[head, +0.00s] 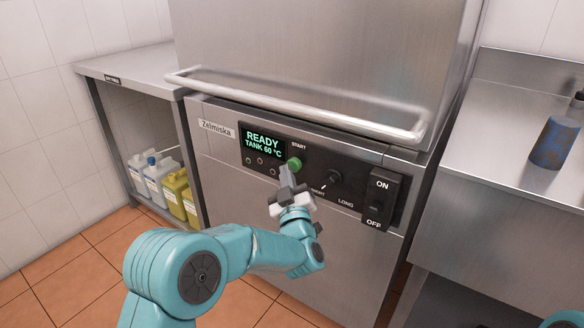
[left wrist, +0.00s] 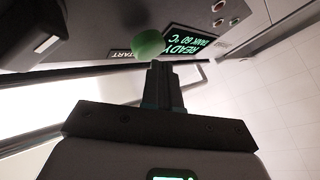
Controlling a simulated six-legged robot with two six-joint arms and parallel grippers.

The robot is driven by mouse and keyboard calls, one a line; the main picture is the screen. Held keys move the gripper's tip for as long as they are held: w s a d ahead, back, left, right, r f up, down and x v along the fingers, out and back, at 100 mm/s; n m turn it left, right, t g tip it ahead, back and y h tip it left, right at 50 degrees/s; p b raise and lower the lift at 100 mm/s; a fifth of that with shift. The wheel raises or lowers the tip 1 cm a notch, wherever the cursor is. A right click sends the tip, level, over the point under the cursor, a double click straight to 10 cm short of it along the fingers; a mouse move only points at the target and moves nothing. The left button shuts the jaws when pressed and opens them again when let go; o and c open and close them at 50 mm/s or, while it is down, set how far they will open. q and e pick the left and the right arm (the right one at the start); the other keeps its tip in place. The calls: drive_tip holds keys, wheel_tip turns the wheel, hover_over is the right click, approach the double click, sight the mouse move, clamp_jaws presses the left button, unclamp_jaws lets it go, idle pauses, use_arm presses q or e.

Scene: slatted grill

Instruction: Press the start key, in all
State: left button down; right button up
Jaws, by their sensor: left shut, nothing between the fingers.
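The green start key (head: 294,164) sits on the black control panel of the steel machine, under the word START and right of the display (head: 264,144), which reads READY, TANK 60 °C. My left gripper (head: 287,172) is shut and empty, its fingertips right at the lower edge of the key. In the left wrist view the green key (left wrist: 148,43) is just beyond the shut fingertips (left wrist: 157,64). I cannot tell whether they touch. My right gripper is not in view.
A dial (head: 333,178) and an ON/OFF switch (head: 377,198) are right of the key. A bar handle (head: 300,103) runs above the panel. A steel counter (head: 136,66) with jugs (head: 160,178) below is left; a blue bottle (head: 554,142) stands on the right counter.

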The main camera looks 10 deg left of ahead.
use_arm(q)
drive_tip(key=shift+w+d, duration=0.3)
drive_tip(key=shift+w, duration=0.5)
idle(0.7)
drive_tip(key=shift+s, duration=0.1)
drive_tip(key=shift+s+a+b, duration=0.25)
drive_tip(key=shift+s+b, duration=0.15)
drive_tip(key=shift+s, duration=0.15)
drive_tip(key=shift+s+a+b, duration=0.2)
drive_tip(key=shift+s+b, duration=0.15)
drive_tip(key=shift+s, duration=0.2)
drive_tip(key=s+b, duration=0.1)
drive_tip(key=s+a, duration=0.1)
drive_tip(key=s, duration=0.1)
drive_tip(key=s+b, duration=0.1)
drive_tip(key=shift+s+a+b, duration=0.3)
drive_tip(key=shift+s+a, duration=0.05)
